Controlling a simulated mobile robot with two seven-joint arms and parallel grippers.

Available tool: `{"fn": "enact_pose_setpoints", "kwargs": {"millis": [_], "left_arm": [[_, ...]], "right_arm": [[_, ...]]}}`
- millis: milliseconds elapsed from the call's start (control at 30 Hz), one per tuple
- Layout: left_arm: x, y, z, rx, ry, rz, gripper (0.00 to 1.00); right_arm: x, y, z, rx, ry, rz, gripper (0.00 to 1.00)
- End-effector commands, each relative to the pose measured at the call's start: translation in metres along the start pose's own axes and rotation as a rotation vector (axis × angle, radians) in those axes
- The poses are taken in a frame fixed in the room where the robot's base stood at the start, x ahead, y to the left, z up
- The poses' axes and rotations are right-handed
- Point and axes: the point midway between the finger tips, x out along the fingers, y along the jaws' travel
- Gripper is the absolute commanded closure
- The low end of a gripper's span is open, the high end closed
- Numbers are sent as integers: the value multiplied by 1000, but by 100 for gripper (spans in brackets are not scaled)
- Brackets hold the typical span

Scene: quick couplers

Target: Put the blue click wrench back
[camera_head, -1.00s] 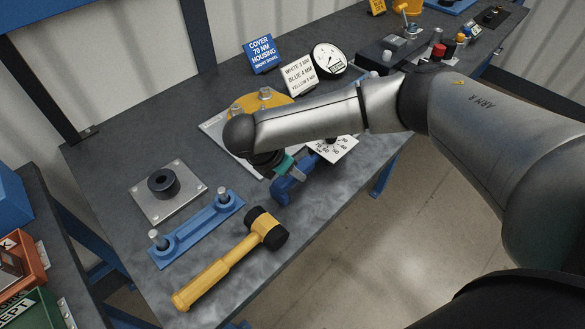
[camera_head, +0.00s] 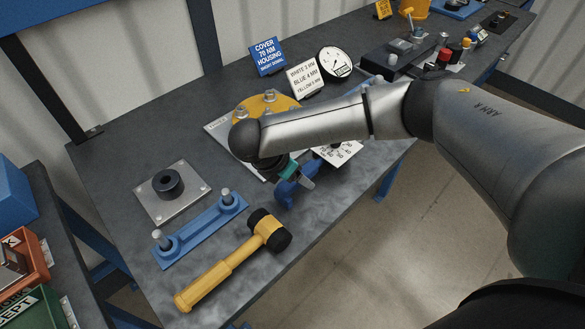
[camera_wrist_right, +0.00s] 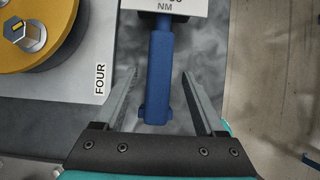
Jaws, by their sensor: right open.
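A long blue bar (camera_wrist_right: 158,75), which looks like the handle of the blue click wrench, lies between the jaws of my right gripper (camera_wrist_right: 158,88) in the right wrist view. Gaps show on both sides, so the gripper is open around it. Its far end meets a white card marked NM (camera_wrist_right: 165,6). In the head view the right gripper (camera_head: 299,178) is over a blue part (camera_head: 287,192) near the table's front edge. My forearm hides much of this spot. The left gripper is out of view.
A blue rack with two posts (camera_head: 197,236) and a yellow mallet (camera_head: 222,270) lie to the left. A black ring on a plate (camera_head: 167,184) stands behind them. A yellow disc (camera_head: 252,107) is beside the gripper. Sign cards and a gauge (camera_head: 335,62) stand at the back.

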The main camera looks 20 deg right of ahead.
Motion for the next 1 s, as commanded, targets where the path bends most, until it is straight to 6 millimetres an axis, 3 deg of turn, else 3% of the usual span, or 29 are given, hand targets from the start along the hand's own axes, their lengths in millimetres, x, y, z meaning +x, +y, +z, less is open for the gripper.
{"fn": "enact_pose_setpoints", "kwargs": {"millis": [167, 600, 800, 1000], "left_arm": [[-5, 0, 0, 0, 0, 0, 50], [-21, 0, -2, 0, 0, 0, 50], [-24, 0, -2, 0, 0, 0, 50], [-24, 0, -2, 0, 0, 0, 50]], "right_arm": [[-21, 1, 1, 0, 0, 5, 28], [-122, 2, 1, 1, -2, 8, 28], [-147, 1, 1, 1, -3, 5, 28], [-153, 1, 1, 3, -4, 3, 28]]}}
